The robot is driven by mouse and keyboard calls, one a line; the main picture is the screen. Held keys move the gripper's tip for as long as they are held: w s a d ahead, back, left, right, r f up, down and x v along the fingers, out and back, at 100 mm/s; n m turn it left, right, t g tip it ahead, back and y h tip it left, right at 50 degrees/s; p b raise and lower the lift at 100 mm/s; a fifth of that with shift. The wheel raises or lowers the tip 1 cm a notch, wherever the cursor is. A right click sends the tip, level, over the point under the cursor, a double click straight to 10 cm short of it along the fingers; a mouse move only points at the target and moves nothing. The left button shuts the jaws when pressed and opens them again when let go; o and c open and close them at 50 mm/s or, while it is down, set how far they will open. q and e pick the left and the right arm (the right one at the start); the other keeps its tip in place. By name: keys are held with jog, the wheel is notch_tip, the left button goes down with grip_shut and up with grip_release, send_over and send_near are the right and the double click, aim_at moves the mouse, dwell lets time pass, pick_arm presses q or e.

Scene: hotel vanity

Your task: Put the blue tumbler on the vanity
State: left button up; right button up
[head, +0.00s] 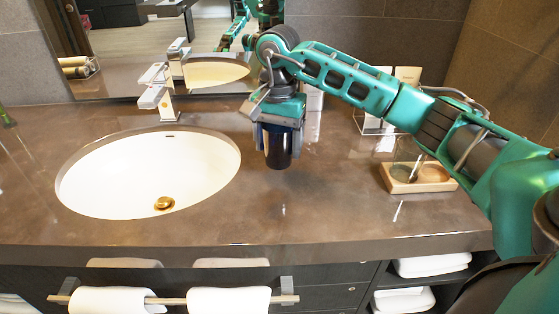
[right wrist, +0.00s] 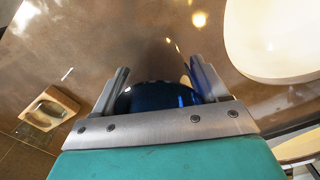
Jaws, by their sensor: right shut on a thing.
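The blue tumbler (head: 278,150) is dark blue and upright, to the right of the sink over the vanity counter (head: 330,215). My right gripper (head: 279,140) points down and is shut on the tumbler, one finger on each side of it. In the right wrist view, the tumbler (right wrist: 158,98) shows as a glossy blue curve between the two fingers (right wrist: 157,85). I cannot tell whether its base touches the counter. My left gripper is not in view.
The white sink (head: 110,180) with its tap (head: 157,88) lies to the left. A wooden tray (head: 405,185) with a glass (head: 408,155) stands to the right. A mirror (head: 130,50) is behind. The counter in front of the tumbler is clear. Towels (head: 228,300) hang below the edge.

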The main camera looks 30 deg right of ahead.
aim_at(279, 161)
jog(key=shift+f, duration=2.5)
jog(key=shift+f, duration=0.1)
jog(key=shift+f+b, duration=0.15)
jog(key=shift+b, duration=0.15)
jog(key=o, duration=1.2)
jog(key=shift+c, duration=0.2)
notch_tip(279, 161, up, 13)
jog(key=shift+f+p, duration=0.2)
jog(key=shift+p, duration=0.15)
jog(key=shift+f, duration=0.1)
